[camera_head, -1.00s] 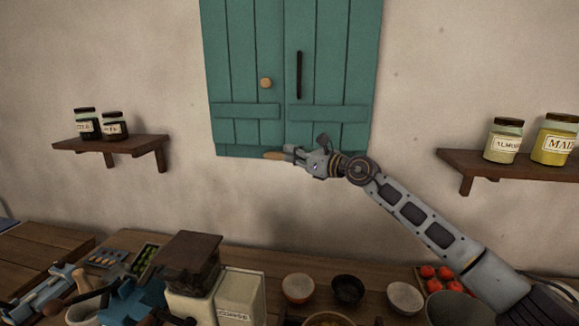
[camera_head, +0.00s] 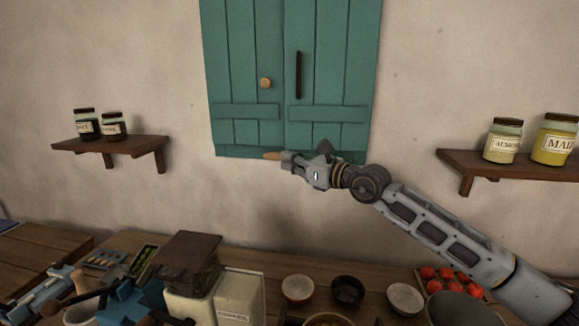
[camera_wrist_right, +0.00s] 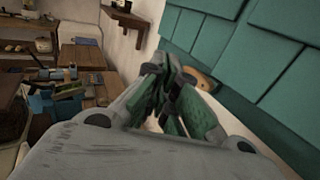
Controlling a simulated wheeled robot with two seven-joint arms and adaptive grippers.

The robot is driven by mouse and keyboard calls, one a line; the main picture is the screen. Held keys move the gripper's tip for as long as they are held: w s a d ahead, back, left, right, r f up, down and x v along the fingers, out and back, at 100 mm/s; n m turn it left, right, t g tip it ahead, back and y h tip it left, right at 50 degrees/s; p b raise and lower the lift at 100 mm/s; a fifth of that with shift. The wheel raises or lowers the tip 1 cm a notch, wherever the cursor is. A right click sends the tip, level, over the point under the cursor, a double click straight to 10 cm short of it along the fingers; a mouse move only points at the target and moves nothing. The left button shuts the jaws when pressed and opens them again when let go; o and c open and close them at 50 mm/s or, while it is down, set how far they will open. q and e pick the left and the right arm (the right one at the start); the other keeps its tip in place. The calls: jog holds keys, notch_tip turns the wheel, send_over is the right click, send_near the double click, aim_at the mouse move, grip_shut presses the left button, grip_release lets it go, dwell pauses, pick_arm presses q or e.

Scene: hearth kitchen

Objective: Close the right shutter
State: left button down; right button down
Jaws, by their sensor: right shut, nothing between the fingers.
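The right shutter (camera_head: 333,75) is a green plank panel with a black bar handle (camera_head: 299,75). It hangs beside the left shutter (camera_head: 240,70), which has a round wooden knob (camera_head: 265,83). In the head view the two fronts look about level, with a narrow dark seam between them. My right gripper (camera_head: 287,158) is shut and empty at the lower edge of the shutters, near the seam. A tan wooden piece (camera_head: 272,155) shows beside its fingertips; I cannot tell whether they touch. My left gripper (camera_head: 62,282) seems to show at lower left, its fingers unclear.
Wall shelves with jars stand at left (camera_head: 110,146) and right (camera_head: 475,160). Below, the worktop holds a grinder (camera_head: 188,258), bowls (camera_head: 298,289) and tomatoes (camera_head: 447,274). The wall between shutters and worktop is clear.

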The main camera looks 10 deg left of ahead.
jog(key=s, duration=0.2)
jog(key=shift+s+d, duration=0.2)
jog(key=shift+s, duration=0.1)
jog(key=shift+w+d, duration=0.1)
dwell(0.3)
